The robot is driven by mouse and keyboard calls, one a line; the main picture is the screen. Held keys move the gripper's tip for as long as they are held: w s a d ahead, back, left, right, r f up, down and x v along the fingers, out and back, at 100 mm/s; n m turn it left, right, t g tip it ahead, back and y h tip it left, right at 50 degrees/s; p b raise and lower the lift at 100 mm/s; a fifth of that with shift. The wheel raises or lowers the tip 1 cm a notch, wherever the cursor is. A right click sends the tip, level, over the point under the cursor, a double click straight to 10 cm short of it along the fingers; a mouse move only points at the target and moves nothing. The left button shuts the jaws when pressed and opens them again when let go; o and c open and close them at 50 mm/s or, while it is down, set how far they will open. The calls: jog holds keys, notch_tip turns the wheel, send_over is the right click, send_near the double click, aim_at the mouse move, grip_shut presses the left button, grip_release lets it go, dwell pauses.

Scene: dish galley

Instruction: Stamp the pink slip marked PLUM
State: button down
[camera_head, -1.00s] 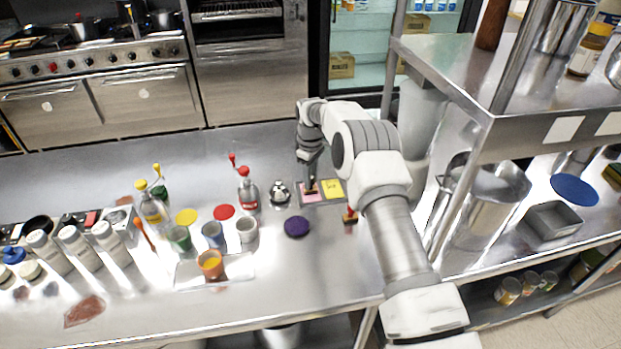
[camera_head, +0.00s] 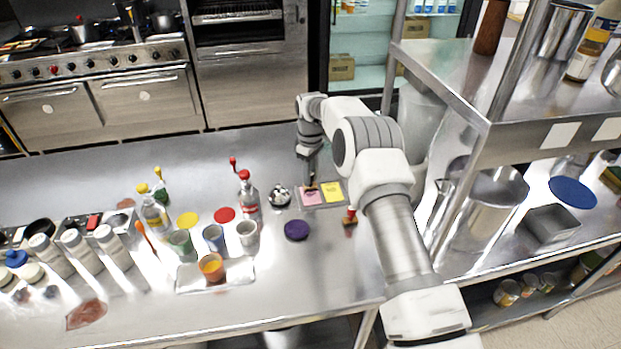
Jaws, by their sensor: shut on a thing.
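The pink slip (camera_head: 313,199) lies on a grey tray (camera_head: 322,207) on the steel counter, left of a yellow slip (camera_head: 332,189). Small dark marks show on both slips, too small to read. My gripper (camera_head: 310,180) points down at the far edge of the pink slip. It is shut on a small dark-based stamp (camera_head: 311,188), mostly hidden by the gripper. I cannot tell whether the stamp touches the slip. A second stamp with a red handle (camera_head: 350,215) stands right of the tray. A round dark purple pad (camera_head: 297,229) lies in front of the tray.
A bowl of black and white pieces (camera_head: 279,195) and a red-capped bottle (camera_head: 248,192) stand left of the tray. A steel shelf (camera_head: 500,120) rises right of my arm.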

jog(key=shift+r+p, duration=0.85)
jog(key=shift+r, duration=1.3)
jog(key=shift+d, duration=0.1)
